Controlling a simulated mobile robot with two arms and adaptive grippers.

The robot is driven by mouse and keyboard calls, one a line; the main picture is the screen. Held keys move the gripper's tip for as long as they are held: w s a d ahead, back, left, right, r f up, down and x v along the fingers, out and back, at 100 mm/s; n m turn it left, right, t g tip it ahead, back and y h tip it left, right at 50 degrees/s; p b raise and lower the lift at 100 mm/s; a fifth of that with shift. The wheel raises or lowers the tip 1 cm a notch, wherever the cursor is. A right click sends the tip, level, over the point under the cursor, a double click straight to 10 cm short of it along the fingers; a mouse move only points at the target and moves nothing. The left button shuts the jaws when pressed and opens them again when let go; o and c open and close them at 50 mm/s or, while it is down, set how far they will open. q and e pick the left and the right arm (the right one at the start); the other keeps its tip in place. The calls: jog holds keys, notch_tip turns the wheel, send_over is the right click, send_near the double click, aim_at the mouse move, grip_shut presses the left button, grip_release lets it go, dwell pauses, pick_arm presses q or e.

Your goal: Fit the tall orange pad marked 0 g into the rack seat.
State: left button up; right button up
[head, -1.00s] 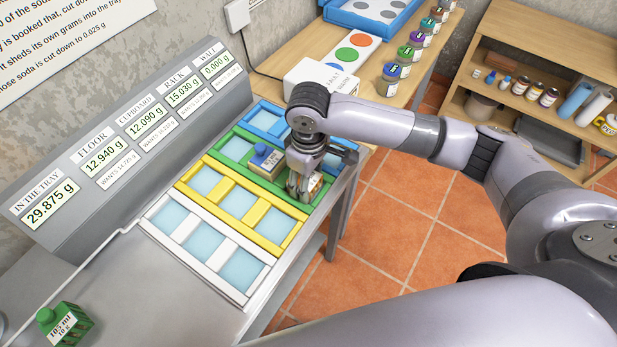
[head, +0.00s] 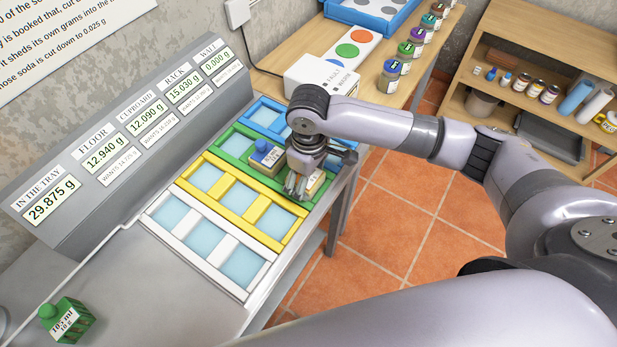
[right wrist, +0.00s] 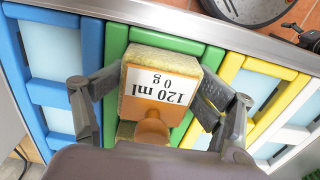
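The tall orange pad (right wrist: 152,100) has a yellowish sponge body and a white label reading 120 ml, 0 g. In the right wrist view it is between my right gripper's two fingers, which press close against its sides. My right gripper (head: 298,187) is shut on it over the front end of the green row of seats (head: 231,149), in the RACK column's colour order. The pad shows as a pale edge beside the fingers in the head view. Its base is hidden, so I cannot tell whether it is fully down. My left gripper is not in view.
A blue-topped pad (head: 265,153) stands beside the gripper in the green row. Yellow (head: 250,212) and white (head: 190,247) rows lie nearer, a blue row beyond. A green box (head: 66,320) stands at lower left. The readout panel (head: 130,150) runs behind.

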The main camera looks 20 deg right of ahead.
jog(key=shift+r, duration=0.35)
notch_tip(320, 180, up, 13)
jog(key=b, duration=0.1)
jog(key=shift+f, duration=0.15)
dwell(0.5)
